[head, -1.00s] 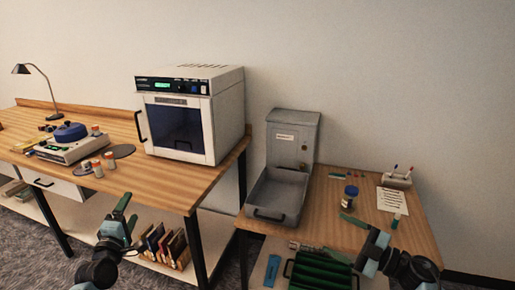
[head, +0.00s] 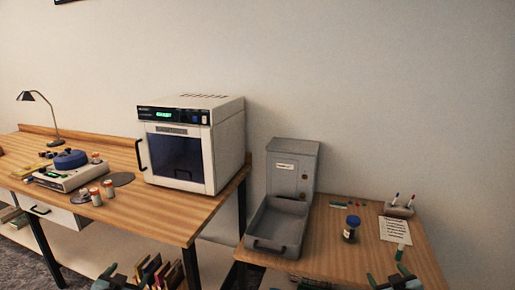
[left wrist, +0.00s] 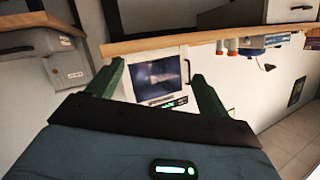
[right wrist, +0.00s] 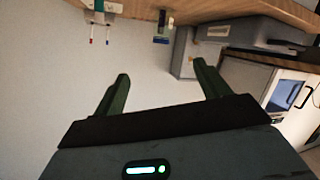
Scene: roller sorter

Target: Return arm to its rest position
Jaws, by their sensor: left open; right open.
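My left gripper (head: 118,276) is low in the head view, in front of the long bench's lower shelf. In the left wrist view its two green fingers (left wrist: 158,74) stand apart with nothing between them. My right gripper (head: 388,284) is at the bottom edge of the head view, by the front of the right table. In the right wrist view its fingers (right wrist: 160,74) are apart and empty. Both wrist views look upside down. Most of both arms is outside the head view.
A white oven (head: 190,140) stands on the long wooden bench (head: 150,213). A grey tray unit (head: 291,170) stands on the right table (head: 325,250) with a dark jar (head: 351,228), a paper sheet (head: 395,230) and a pen holder (head: 399,209). Books (head: 152,270) sit on the lower shelf.

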